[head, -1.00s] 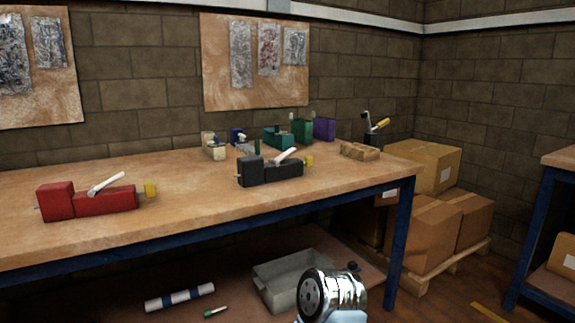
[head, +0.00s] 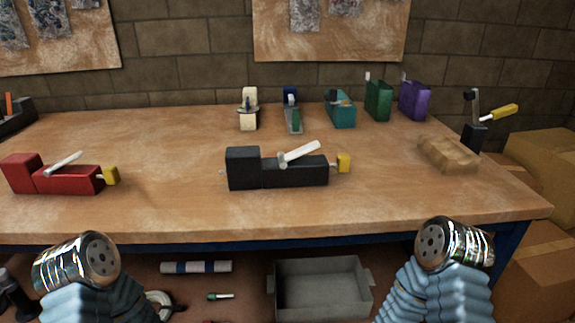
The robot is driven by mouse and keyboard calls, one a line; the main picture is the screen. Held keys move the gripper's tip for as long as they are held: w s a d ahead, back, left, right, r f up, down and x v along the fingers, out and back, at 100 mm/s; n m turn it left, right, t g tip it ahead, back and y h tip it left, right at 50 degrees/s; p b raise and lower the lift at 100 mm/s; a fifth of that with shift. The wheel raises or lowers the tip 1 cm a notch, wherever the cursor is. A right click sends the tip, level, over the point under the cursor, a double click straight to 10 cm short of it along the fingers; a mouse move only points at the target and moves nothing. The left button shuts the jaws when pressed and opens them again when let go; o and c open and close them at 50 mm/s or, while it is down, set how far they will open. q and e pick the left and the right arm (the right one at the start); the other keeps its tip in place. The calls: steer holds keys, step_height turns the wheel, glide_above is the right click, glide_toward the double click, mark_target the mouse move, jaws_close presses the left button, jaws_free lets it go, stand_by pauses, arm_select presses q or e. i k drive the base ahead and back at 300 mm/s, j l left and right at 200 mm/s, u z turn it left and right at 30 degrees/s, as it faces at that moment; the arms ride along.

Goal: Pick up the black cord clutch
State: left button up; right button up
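The black cord clutch (head: 276,169) lies on the wooden workbench near the middle of the head view. It is a long black body with a taller block at its left end, a white lever slanting up to the right on top, and a yellow knob at its right end. Nothing is touching it from above. Parts of both my arms show at the lower left and lower right, below the bench's front edge. Neither gripper's fingers can be seen.
A similar red clutch (head: 54,174) lies to the left. Cream, blue, teal, green and purple items stand along the back. A wooden block (head: 448,154) and a black crank with yellow handle (head: 476,134) are at right. The workbench (head: 200,208) is clear before the black clutch.

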mark_target(246, 170)
steer(key=k, duration=1)
